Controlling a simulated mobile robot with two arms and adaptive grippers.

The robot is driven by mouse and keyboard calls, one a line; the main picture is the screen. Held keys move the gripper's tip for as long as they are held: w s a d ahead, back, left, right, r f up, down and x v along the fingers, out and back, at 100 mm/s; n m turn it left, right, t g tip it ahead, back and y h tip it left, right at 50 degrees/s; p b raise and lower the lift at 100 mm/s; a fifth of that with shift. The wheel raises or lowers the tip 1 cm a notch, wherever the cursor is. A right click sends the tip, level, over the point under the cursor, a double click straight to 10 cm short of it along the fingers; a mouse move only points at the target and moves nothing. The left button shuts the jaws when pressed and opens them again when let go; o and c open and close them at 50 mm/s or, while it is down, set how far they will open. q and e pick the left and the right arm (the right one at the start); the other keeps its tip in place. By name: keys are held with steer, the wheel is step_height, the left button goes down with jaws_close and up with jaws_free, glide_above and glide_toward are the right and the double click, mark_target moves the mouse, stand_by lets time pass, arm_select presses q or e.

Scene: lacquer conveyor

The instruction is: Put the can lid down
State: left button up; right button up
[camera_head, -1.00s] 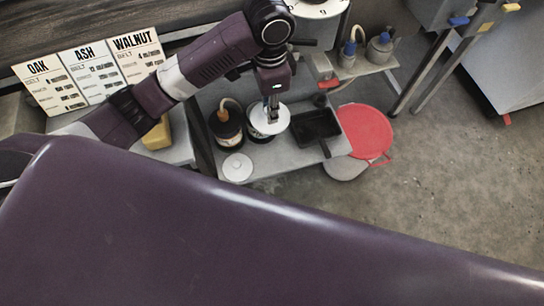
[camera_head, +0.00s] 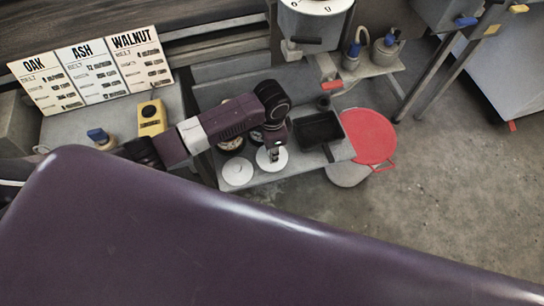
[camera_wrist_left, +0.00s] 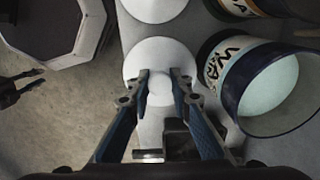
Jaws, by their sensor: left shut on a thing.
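The can lid (camera_head: 279,163) is a round white disc with a knob, in front of the cans on the grey bench. My left gripper (camera_head: 274,155) points down over it. In the left wrist view the fingers (camera_wrist_left: 160,79) are shut on the knob of the lid (camera_wrist_left: 159,52). The lid is at or very near bench height; I cannot tell whether it touches. An open can with a WA... label (camera_wrist_left: 225,67) stands beside it, pale liquid inside. In the head view my arm partly hides the cans (camera_head: 231,143).
A second white lid (camera_head: 237,172) lies on the bench just left of the held one. The bench's front edge is close to the held lid.

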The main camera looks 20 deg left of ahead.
arm_select(q)
steer(key=shift+f, duration=1.75)
steer(key=shift+f, duration=0.1)
steer(key=o, duration=0.9)
steer(key=shift+o, duration=0.2)
step_height(320, 180, up, 12)
steer(key=shift+r+p, duration=0.15)
steer(key=shift+p, duration=0.35)
steer(key=shift+s, duration=0.1)
